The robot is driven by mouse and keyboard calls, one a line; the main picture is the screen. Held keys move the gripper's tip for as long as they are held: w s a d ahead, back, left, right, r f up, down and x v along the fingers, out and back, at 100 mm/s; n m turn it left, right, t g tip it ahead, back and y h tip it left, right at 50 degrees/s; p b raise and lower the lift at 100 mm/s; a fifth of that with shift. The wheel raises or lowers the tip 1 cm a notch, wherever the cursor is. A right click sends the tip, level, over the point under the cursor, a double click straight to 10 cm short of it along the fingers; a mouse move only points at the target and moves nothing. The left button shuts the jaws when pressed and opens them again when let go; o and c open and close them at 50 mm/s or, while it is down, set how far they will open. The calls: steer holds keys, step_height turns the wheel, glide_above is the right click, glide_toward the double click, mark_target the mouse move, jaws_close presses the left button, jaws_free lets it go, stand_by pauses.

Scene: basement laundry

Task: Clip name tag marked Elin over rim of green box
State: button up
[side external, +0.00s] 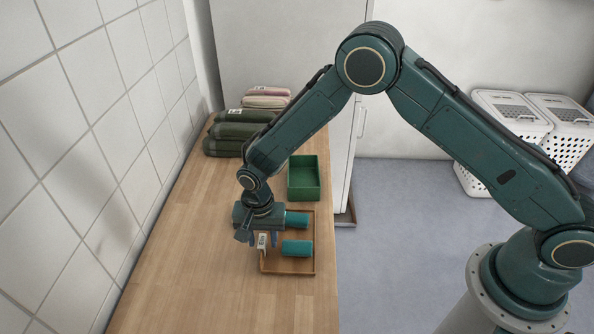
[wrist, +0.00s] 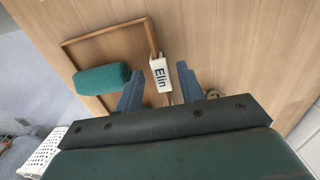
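The white name tag marked Elin (wrist: 160,75) sits at the edge of the wooden tray (wrist: 105,31) in the wrist view, seemingly on its rim. It also shows small in the side view (side external: 262,241), at the tray's left side (side external: 315,250). My gripper (wrist: 158,85) points down with its two blue fingers on either side of the tag. It is open, with a visible gap between the tag and each finger. The green box (side external: 304,186) stands open and upright behind the tray, near the counter's right edge. The box is not in the wrist view.
Two rolled teal towels (side external: 297,248) lie in the tray, one partly behind my gripper. Dark green and pale folded bundles (side external: 238,131) are stacked at the counter's back. A tiled wall (side external: 90,140) borders the left. The front counter (side external: 200,300) is clear.

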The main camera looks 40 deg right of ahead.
mark_target(263, 240)
jaws_close()
steer(key=shift+r, duration=0.15)
stand_by(0.4)
step_height(263, 240, up, 20)
stand_by(0.6)
steer(key=shift+f, duration=0.2)
stand_by(0.3)
steer(key=w+d+f, duration=0.3)
steer(key=d, duration=0.6)
steer(key=w+d+f, duration=0.3)
steer(key=d+f, duration=0.1)
steer(key=d, duration=0.5)
steer(key=w+d+f, duration=0.2)
steer(key=d+f, duration=0.2)
steer(key=d, duration=0.5)
steer(key=shift+w+d+n, duration=0.3)
steer(key=shift+w, duration=0.1)
steer(key=shift+f, duration=0.1)
